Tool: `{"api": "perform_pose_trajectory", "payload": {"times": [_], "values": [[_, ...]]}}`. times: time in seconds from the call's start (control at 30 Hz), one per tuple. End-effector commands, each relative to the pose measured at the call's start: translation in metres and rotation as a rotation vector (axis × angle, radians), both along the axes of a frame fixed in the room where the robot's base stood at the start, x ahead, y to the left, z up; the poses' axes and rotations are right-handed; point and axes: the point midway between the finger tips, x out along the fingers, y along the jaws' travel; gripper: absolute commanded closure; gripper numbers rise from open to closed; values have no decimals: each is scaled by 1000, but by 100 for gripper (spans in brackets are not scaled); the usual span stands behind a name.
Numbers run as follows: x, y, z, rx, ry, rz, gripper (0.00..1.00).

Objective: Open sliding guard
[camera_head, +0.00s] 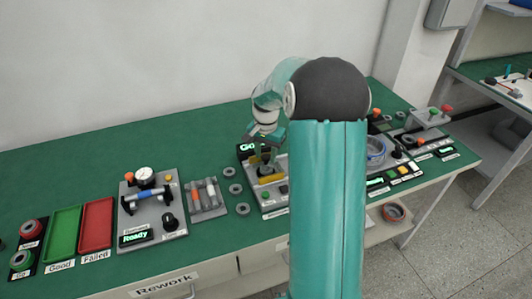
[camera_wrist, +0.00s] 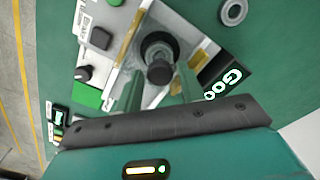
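The station with the sliding guard stands on the green bench, partly hidden behind my arm in the head view; its grey base (camera_head: 272,202) shows. Yellow parts (camera_head: 268,179), seemingly the guard's edges, sit over a dark round part. In the wrist view, yellow strips (camera_wrist: 128,40) flank a black round part with a knob (camera_wrist: 159,72). I cannot make out a clear guard panel. My gripper (camera_head: 266,138) is above the station. In the wrist view its two teal fingers (camera_wrist: 158,90) are apart, on either side of the knob, with gaps showing; contact cannot be told.
A lit display (camera_head: 247,148) stands behind the station. Grey rings (camera_head: 236,189) lie to its left, beside a small tray (camera_head: 208,198) and a gauge station (camera_head: 150,205). Green (camera_head: 63,238) and red (camera_head: 96,225) trays are farther left. More stations (camera_head: 405,170) stand on the right.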

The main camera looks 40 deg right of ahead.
Motion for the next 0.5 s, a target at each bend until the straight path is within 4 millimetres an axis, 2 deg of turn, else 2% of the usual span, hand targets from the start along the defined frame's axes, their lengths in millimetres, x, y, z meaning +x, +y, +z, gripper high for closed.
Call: {"api": "perform_pose_trajectory", "payload": {"times": [0.03, 0.17, 0.2, 0.37, 0.5], "values": [[0, 0, 0, 0, 0, 0, 72], [0, 0, 0, 0, 0, 0, 97], [0, 0, 0, 0, 0, 0, 100], [-1, -5, 0, 0, 0, -1, 100], [-7, -30, 0, -2, -1, -5, 100]]}}
